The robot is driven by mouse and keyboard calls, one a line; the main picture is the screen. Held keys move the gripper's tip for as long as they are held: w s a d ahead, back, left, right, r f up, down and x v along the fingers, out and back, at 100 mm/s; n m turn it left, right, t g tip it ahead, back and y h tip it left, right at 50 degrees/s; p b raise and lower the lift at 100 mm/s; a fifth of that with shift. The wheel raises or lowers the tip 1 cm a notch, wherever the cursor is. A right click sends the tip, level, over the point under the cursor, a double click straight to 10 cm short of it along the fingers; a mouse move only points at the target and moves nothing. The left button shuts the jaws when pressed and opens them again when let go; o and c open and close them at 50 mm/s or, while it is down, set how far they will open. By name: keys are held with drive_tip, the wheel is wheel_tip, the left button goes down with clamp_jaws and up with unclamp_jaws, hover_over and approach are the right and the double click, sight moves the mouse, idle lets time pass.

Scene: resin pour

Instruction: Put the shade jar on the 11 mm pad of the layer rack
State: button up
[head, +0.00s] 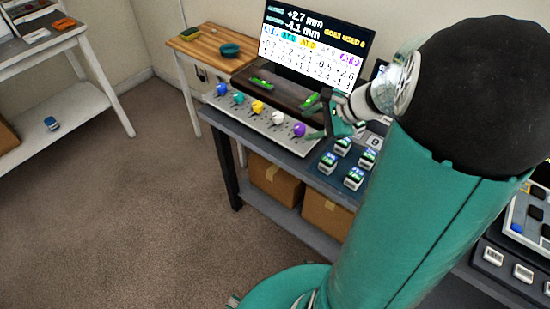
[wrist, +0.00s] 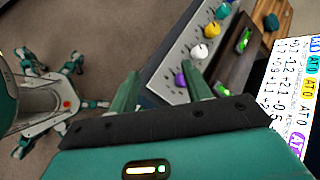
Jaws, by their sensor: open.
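I cannot tell for sure which thing is the shade jar. Several small dark blocks with lit green and white tops (head: 354,178) stand on the bench. A small blue and white item (head: 52,123) lies on the left table's lower shelf. No 11 mm mark is readable, and I cannot make out the layer rack. My gripper (head: 322,119) is open above the right end of a pale panel (head: 255,122). In the wrist view its fingers (wrist: 163,86) are apart with nothing held between them. The right fingertip is near the panel's purple knob (wrist: 180,80).
The panel carries blue, teal, yellow, white and purple knobs. Behind it are a dark brown tray (head: 245,79) with green lit items and a screen (head: 315,40). A wooden side table (head: 205,45) stands beyond. Cardboard boxes (head: 275,180) sit below. Carpet (head: 130,190) at left is clear.

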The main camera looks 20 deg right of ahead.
drive_tip(key=s+a+r+n+h, duration=0.2)
drive_tip(key=s+a+r+n, duration=0.3)
drive_tip(key=s+a+n, duration=0.2)
drive_tip(key=s+a+r+n+g+h, duration=0.1)
drive_tip(key=s+a+r+n+h, duration=0.2)
drive_tip(key=a+n, duration=0.7)
drive_tip(key=s+r+n, duration=0.2)
drive_tip(key=s, duration=0.2)
drive_tip(key=shift+a+n+h, duration=0.25)
drive_tip(key=shift+n+h, duration=0.05)
